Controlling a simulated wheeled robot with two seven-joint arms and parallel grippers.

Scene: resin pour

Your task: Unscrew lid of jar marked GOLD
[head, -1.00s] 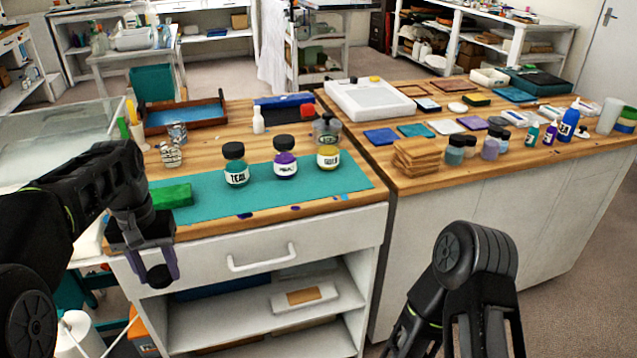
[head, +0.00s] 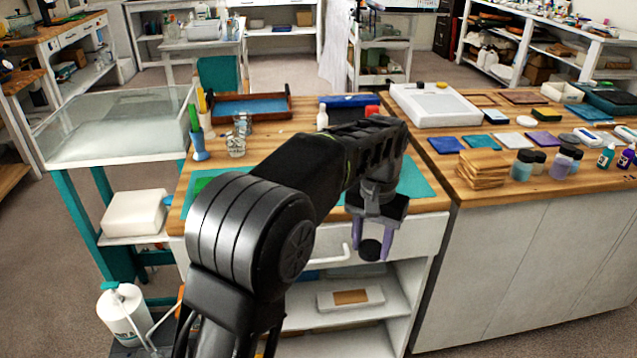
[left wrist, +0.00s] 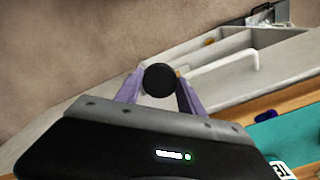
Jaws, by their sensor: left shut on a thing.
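My left gripper (head: 371,247) is shut on a round black lid (head: 370,251) in front of the bench drawer, below the worktop edge. In the left wrist view the lid (left wrist: 159,79) sits between the two purple fingertips. Part of a white lettered label (left wrist: 282,171) shows at the bottom edge of the left wrist view. My right gripper is not in view.
The teal mat (head: 415,183) lies on the wooden bench. Coasters (head: 487,168) are stacked on the right-hand bench, with several bottles beside them. A glass (head: 236,146) and a blue tray (head: 250,107) stand at the back left. A drawer handle (head: 347,252) is beside the held lid.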

